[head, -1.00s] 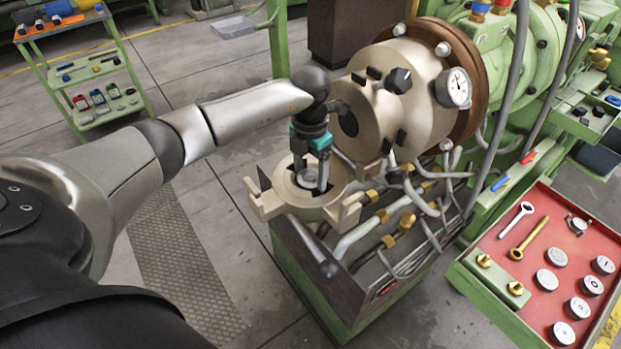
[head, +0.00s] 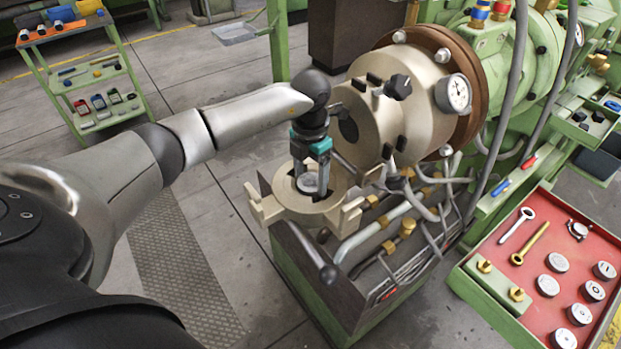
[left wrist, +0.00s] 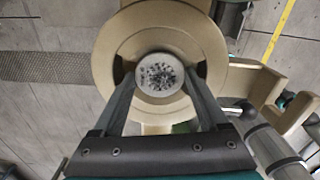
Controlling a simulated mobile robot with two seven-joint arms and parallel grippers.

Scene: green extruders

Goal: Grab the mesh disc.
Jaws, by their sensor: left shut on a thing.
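The mesh disc (left wrist: 160,75) is a small round grey disc with a dark speckled middle, seen face-on in the left wrist view. In the head view the disc (head: 309,183) shows inside the round tan ring holder (head: 283,207) of the extruder. My left gripper (head: 312,180) points down into that ring, and its two fingers close on the disc from opposite sides. In the left wrist view the fingertips of the left gripper (left wrist: 160,78) touch the disc's edges, with the ring (left wrist: 112,45) around them. My right gripper is not in view.
The tan extruder head (head: 375,120) with its gauge (head: 453,93) stands right behind the gripper. A red tray (head: 530,275) at the right holds several similar discs and wrenches. A green shelf cart (head: 85,80) stands at the far left. Open floor lies left of the machine.

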